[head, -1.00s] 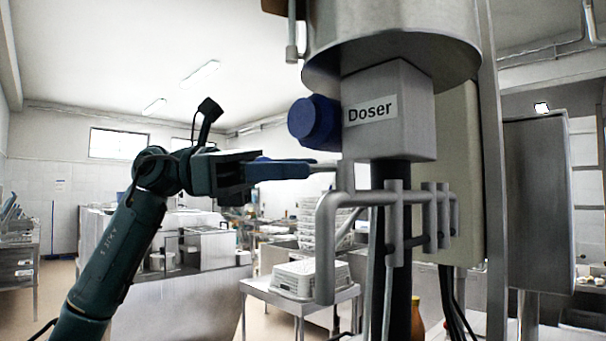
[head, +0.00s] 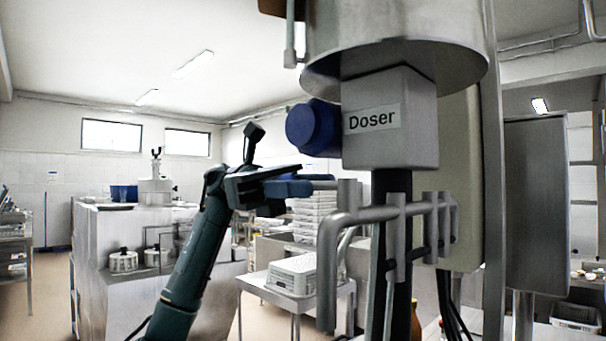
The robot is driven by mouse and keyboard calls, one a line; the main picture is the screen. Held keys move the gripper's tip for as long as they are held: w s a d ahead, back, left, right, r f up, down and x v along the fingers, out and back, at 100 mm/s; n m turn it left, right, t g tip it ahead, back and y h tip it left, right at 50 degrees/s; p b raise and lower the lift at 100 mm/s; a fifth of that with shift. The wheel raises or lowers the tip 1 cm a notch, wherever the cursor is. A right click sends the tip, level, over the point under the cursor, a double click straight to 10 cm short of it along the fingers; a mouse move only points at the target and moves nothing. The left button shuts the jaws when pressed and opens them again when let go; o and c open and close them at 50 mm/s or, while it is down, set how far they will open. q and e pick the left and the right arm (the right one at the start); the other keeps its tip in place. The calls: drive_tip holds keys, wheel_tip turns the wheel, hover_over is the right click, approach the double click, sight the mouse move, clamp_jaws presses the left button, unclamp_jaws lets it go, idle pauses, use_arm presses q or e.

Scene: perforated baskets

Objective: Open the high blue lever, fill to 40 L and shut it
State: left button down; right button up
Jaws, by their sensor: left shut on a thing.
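The grey doser box (head: 390,150) with a "Doser" label hangs under a steel vessel (head: 400,65). A blue lever (head: 305,187) lies about level at the upper end of the grey pipe, below the box. My left gripper (head: 280,188) is shut on this lever, its dark jaws hiding part of it. A round blue part (head: 313,127) sits on the left side of the box, above the lever. No volume reading is legible. My right gripper is out of view.
Bent grey pipes (head: 326,265) stand in front of a dark column below the doser. A steel cabinet (head: 537,205) is at the right. A small table (head: 262,286) carries a white perforated basket (head: 292,274). Open floor shows at the far left.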

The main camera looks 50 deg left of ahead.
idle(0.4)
use_arm(q)
drive_tip(key=c, duration=1.1)
unclamp_jaws()
drive_tip(key=shift+w, duration=0.1)
drive_tip(key=shift+c, duration=0.2)
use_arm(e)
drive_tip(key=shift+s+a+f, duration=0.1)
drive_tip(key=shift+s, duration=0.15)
use_arm(q)
drive_tip(key=a+p, duration=0.1)
drive_tip(key=a, duration=0.3)
drive_tip(key=a+p, duration=0.1)
drive_tip(key=a, duration=0.3)
drive_tip(key=s+a, duration=0.1)
drive_tip(key=a, duration=0.4)
drive_tip(key=shift+s+p, duration=0.1)
drive_tip(key=shift+p, duration=0.3)
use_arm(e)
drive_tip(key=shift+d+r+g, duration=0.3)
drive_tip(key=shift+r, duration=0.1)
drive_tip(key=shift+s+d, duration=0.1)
